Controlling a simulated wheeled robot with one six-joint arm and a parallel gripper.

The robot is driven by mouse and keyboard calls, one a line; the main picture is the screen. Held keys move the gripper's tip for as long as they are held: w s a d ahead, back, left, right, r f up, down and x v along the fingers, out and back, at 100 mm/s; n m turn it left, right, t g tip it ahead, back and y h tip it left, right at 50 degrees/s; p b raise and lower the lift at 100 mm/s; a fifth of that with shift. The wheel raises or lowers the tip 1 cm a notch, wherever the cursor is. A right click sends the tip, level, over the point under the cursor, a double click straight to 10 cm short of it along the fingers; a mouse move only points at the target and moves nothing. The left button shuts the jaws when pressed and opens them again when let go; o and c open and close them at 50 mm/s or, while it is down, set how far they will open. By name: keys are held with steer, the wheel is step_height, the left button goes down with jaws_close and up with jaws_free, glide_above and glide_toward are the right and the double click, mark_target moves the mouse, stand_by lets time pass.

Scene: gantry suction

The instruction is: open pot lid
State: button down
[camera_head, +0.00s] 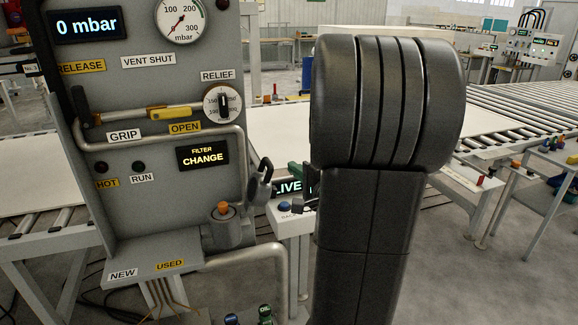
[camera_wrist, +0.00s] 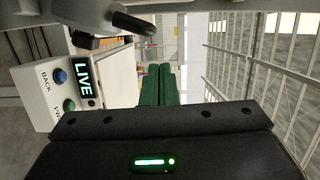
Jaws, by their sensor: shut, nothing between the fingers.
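The grey filter pot (camera_head: 222,233) sits at the lower right of the panel, with an orange piece (camera_head: 224,209) showing in its top. A dark grey lid-like part (camera_head: 258,187) stands tilted up to the right of the pot, clear of its top. In the wrist view a dark part with a black handle (camera_wrist: 133,23) shows at the top, apart from the fingertips. My gripper (camera_wrist: 160,84) is shut and empty, its two green fingers side by side. In the head view my gripper (camera_head: 300,178) is right of the lid-like part, mostly hidden behind my arm.
The grey panel (camera_head: 142,80) carries a gauge, a yellow-handled lever (camera_head: 170,112) and a RELIEF knob (camera_head: 223,104). A bent pipe (camera_head: 270,250) runs below the pot. A white box with a LIVE display (camera_wrist: 84,80) stands close beside my gripper. Roller conveyors lie behind.

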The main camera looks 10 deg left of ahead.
mark_target(262, 182)
steer(key=shift+v, duration=2.3)
steer(key=s+a+x, duration=0.1)
steer(key=x, duration=0.9)
steer(key=shift+p, duration=0.35)
steer(key=shift+w+a, duration=0.1)
steer(key=shift+a, duration=0.05)
